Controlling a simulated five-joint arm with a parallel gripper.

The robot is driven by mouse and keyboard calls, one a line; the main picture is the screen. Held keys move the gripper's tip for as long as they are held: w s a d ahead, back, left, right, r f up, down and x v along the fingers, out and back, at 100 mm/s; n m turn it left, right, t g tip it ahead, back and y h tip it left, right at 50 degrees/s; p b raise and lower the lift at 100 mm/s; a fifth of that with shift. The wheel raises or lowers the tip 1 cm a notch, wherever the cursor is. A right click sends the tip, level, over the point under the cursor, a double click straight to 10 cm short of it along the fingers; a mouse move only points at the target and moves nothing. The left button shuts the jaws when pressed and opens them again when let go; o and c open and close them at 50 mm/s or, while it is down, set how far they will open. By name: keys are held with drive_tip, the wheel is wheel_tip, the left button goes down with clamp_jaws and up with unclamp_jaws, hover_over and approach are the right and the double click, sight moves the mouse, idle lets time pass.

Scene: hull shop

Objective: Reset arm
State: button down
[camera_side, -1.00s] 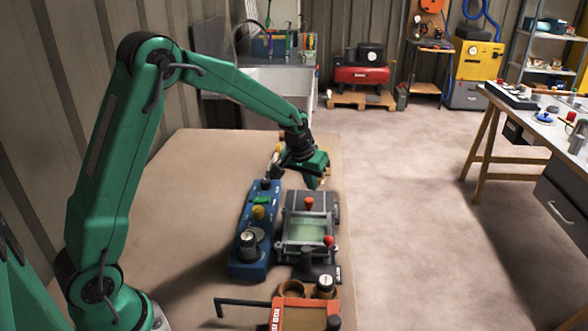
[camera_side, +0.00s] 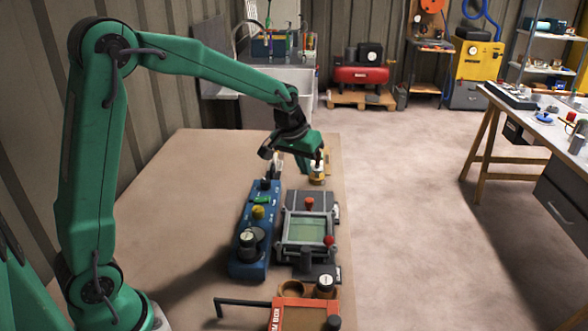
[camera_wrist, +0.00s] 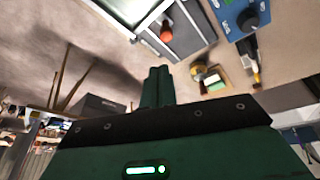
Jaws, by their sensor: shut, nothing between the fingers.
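My gripper (camera_side: 306,166) is a green parallel gripper at the end of my green arm, held above the far end of the bench. In the wrist view its two green fingers (camera_wrist: 158,85) lie together with nothing between them. Below and just nearer in the side view are a blue control box (camera_side: 250,240) with a green button and a yellow knob, and a grey device (camera_side: 305,228) with a pale screen and red knobs. The gripper is apart from both. Parts of both show upside down in the wrist view.
A small yellow-and-white item (camera_side: 317,175) stands behind the gripper near the bench's far end. A red-orange box (camera_side: 300,312) with a black bar beside it sits at the near edge. The left part of the bench (camera_side: 190,200) is bare. A wooden-legged table (camera_side: 490,150) stands at right.

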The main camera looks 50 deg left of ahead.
drive_tip(key=s+d+r+m, duration=0.25)
drive_tip(key=s+r, duration=0.55)
drive_tip(key=s, duration=0.5)
drive_tip(key=s+d+t, duration=0.1)
drive_tip(key=s, duration=1.3)
drive_tip(key=shift+s+d+f+m, duration=0.15)
drive_tip(key=shift+d+f+m, duration=0.2)
drive_tip(key=shift+d, duration=0.05)
